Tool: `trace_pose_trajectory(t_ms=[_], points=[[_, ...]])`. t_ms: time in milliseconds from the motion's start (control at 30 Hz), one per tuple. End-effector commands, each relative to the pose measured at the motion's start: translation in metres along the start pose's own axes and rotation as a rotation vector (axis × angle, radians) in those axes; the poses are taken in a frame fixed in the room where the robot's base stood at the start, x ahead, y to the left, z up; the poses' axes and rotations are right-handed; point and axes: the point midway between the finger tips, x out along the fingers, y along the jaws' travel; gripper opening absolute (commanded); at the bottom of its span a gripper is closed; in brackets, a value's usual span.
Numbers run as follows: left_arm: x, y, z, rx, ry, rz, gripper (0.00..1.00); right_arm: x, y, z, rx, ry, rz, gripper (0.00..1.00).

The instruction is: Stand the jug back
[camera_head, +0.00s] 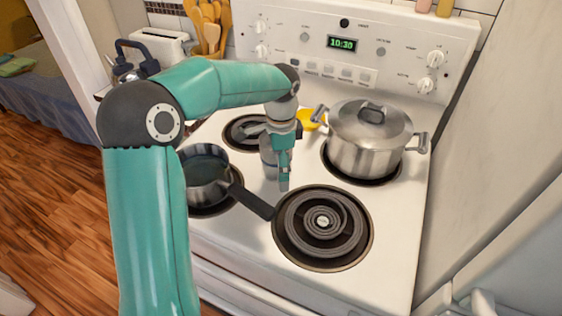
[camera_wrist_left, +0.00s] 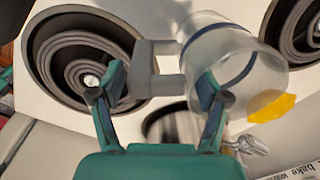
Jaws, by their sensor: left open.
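The clear jug (camera_wrist_left: 222,52), with a blue band and a grey handle (camera_wrist_left: 143,70), is in the left wrist view just beyond my fingers. In the head view the jug (camera_head: 267,152) is mostly hidden behind my left gripper, over the middle of the stove top. My left gripper (camera_head: 284,184) points down there. In the left wrist view its fingers (camera_wrist_left: 160,88) are apart, with the handle showing between them in the picture; I see no grip on it. My right gripper is not clearly in view.
A lidded steel pot (camera_head: 368,140) stands on the back right burner. A dark pan (camera_head: 205,170) sits at the left, its handle pointing towards the front right burner (camera_head: 322,228), which is empty. A yellow item (camera_head: 310,119) lies beside the pot. The white stove (camera_head: 400,230) has bare room at its right front.

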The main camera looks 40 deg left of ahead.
Motion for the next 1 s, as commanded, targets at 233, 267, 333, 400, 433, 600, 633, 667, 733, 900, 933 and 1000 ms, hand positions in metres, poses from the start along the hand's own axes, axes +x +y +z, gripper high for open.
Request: trace_pose_trajectory(t_ms=[233,267,333,400,433,600,633,667,733,900,933,1000], points=[[-0.008,0.000,0.000,0.000,0.000,0.000,0.75,-0.006,-0.002,0.000,0.000,0.000,0.000,0.40],[-0.009,0.000,0.000,0.000,0.000,0.000,0.75,-0.007,-0.003,0.000,0.000,0.000,0.000,0.40],[-0.011,0.000,0.000,0.000,0.000,0.000,0.75,-0.009,-0.003,0.000,0.000,0.000,0.000,0.40],[-0.014,0.000,0.000,0.000,0.000,0.000,0.75,-0.011,-0.004,0.000,0.000,0.000,0.000,0.40],[-0.015,0.000,0.000,0.000,0.001,0.000,0.75,-0.012,-0.004,0.000,0.000,0.000,0.000,0.40],[-0.021,0.000,0.000,0.000,0.001,-0.001,0.75,-0.016,-0.006,0.000,0.000,0.000,0.000,0.40],[-0.022,0.000,0.000,0.000,0.001,0.000,0.75,-0.017,-0.006,0.000,0.000,0.000,0.000,0.40],[-0.023,0.000,0.000,0.000,0.001,-0.001,0.75,-0.018,-0.006,0.000,0.000,0.000,0.000,0.40],[-0.025,0.000,0.000,0.000,0.001,-0.001,0.75,-0.020,-0.007,0.000,0.000,0.000,0.000,0.40],[-0.031,0.000,0.000,0.000,0.001,-0.001,0.75,-0.025,-0.009,0.000,0.000,0.000,0.000,0.40],[-0.032,0.000,0.000,0.000,0.001,-0.001,0.75,-0.025,-0.009,0.000,0.000,0.000,0.000,0.40],[-0.035,0.000,0.000,0.000,0.001,-0.001,0.75,-0.027,-0.010,0.000,0.000,0.000,0.000,0.40]])
